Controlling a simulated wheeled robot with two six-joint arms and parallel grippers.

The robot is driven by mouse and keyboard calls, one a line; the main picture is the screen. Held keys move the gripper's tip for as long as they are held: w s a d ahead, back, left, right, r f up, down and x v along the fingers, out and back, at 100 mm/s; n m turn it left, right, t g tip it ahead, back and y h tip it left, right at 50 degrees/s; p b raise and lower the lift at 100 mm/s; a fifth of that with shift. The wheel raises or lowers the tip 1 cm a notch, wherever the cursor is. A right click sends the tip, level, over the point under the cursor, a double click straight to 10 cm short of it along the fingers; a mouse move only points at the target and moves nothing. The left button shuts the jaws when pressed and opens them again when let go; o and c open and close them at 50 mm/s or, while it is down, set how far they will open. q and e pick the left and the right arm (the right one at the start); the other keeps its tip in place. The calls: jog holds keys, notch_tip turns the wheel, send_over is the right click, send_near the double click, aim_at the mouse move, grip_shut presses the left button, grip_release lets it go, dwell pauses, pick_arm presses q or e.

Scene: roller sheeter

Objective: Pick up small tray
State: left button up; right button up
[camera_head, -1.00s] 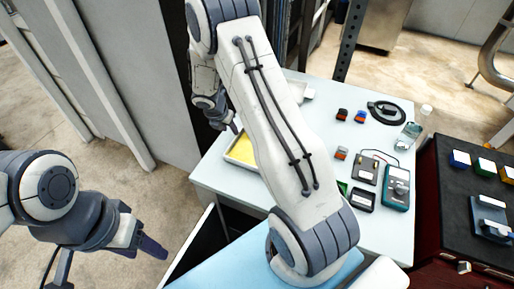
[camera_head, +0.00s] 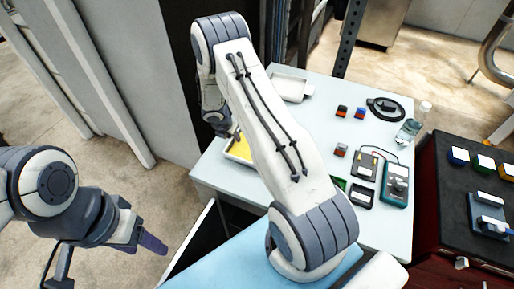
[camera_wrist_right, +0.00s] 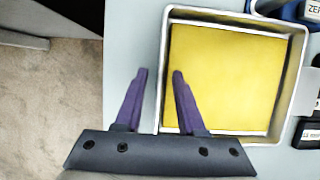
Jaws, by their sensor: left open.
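A small metal tray (camera_wrist_right: 166,60) with a raised rim and a flat yellow sheet (camera_wrist_right: 225,75) inside fills much of the right wrist view. In the head view the tray (camera_head: 229,153) lies at the table's left edge, partly hidden by my right arm. My right gripper (camera_wrist_right: 160,74) is open with purple fingers. In the right wrist view the tray's left rim runs between the two fingertips; whether they are down at rim height I cannot tell. My left gripper (camera_head: 150,243) is open and empty over the floor, left of the table.
A second pale tray (camera_head: 291,88) sits at the table's back left. Small blocks (camera_head: 341,111), a black ring (camera_head: 386,110), a bottle (camera_head: 408,130) and a meter (camera_head: 396,185) stand on the table's right part. A dark toolbox top (camera_head: 465,185) adjoins on the right.

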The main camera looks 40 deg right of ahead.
grip_shut()
dwell(1.2)
